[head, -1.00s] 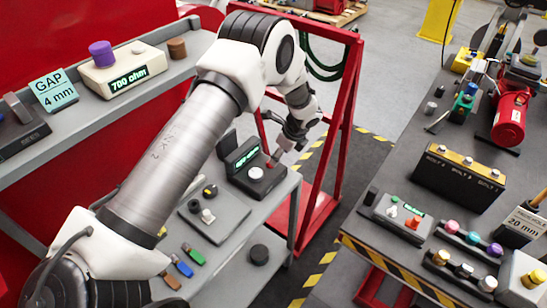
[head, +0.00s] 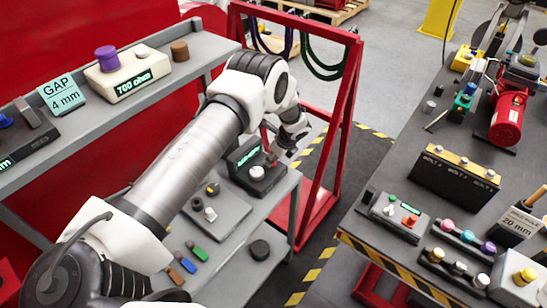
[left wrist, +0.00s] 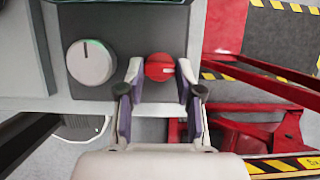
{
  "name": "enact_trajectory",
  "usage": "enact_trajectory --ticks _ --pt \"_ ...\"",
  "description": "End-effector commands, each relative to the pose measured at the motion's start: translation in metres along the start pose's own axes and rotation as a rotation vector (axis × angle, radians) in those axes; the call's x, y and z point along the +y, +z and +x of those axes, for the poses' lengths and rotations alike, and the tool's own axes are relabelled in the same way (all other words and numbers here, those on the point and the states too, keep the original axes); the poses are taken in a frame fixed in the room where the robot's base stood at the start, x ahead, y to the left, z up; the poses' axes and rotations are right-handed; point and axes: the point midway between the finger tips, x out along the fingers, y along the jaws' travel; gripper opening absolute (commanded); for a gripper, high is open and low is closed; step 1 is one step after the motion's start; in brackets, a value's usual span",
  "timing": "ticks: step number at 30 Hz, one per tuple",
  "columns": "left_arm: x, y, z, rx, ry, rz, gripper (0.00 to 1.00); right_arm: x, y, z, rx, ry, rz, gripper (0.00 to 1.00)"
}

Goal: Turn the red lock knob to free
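The red lock knob (left wrist: 159,67) is round with a pale mark lying roughly crosswise. It sits at the right end of a dark unit's face, beside a larger white dial (left wrist: 91,62). My left gripper (left wrist: 160,78) is open, with one fingertip on each side of the red knob and small gaps between. In the head view my left gripper (head: 291,150) is at the right end of the dark unit (head: 244,152) with a green display. The red knob is hard to make out there. My right gripper is not in view.
The unit stands on a grey bench (head: 228,273) with a switch plate (head: 205,212) and coloured blocks. A red frame (head: 345,130) with hanging hoses stands just right of the gripper. A dark table (head: 415,270) with several devices is further right.

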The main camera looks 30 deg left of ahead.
Motion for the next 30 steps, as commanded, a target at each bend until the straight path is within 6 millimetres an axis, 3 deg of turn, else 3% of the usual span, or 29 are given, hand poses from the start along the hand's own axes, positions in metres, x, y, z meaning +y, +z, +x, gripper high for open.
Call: enact_trajectory --ticks 14,30 --pt "0.000 -0.002 0.004 0.000 0.020 -0.046 0.00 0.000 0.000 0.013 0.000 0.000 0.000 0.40" --pt "-0.003 -0.003 0.009 0.000 0.174 -0.419 0.00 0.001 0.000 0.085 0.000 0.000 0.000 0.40"
